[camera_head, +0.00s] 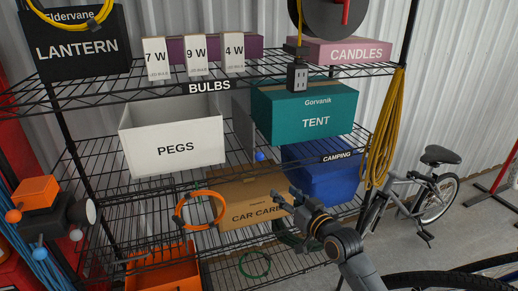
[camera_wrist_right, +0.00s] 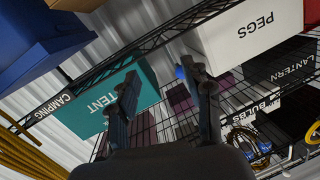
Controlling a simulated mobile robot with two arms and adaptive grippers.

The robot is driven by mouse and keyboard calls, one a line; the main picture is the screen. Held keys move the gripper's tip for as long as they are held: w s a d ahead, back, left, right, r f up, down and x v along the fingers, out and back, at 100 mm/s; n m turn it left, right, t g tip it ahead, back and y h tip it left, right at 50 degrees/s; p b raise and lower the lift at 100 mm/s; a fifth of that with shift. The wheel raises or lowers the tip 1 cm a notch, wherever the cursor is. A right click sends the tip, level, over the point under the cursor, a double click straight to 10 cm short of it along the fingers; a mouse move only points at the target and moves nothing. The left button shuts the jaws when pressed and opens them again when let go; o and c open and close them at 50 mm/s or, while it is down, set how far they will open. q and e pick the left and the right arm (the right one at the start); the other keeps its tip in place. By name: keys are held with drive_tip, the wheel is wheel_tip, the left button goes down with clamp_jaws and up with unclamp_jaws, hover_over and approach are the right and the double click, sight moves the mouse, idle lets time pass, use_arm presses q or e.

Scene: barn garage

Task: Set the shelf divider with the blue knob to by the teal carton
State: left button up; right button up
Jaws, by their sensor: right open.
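The shelf divider is a grey upright panel (camera_head: 242,132) on the middle shelf, between the white PEGS box (camera_head: 172,148) and the teal TENT carton (camera_head: 304,112). Its blue knob (camera_head: 260,156) sits low at the front, left of the carton. In the right wrist view the blue knob (camera_wrist_right: 180,72) shows beside one fingertip, with the teal carton (camera_wrist_right: 150,88) behind the other finger. My right gripper (camera_head: 303,205) is open and empty, in front of the rack, below and right of the knob. My left gripper is out of view.
A blue box (camera_head: 322,180) and a CAR CARE carton (camera_head: 238,195) sit below. An orange ring (camera_head: 203,209) hangs at the front. Yellow cable (camera_head: 383,135) hangs at the rack's right post. A bicycle (camera_head: 415,190) stands to the right.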

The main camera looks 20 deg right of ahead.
drive_tip(key=t, duration=0.1)
approach(260, 155)
drive_tip(key=s+d+f, duration=0.1)
drive_tip(key=s+f, duration=0.1)
drive_tip(key=r, duration=0.1)
use_arm(q)
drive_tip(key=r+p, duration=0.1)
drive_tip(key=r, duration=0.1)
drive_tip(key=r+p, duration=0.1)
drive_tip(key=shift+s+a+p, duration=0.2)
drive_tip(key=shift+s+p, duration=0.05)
drive_tip(key=shift+p, duration=0.05)
use_arm(e)
drive_tip(key=shift+y, duration=0.4)
drive_tip(key=x, duration=1.3)
drive_tip(key=shift+w+d+f, duration=0.1)
drive_tip(key=shift+f, duration=0.2)
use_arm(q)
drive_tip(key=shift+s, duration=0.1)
use_arm(e)
clamp_jaws()
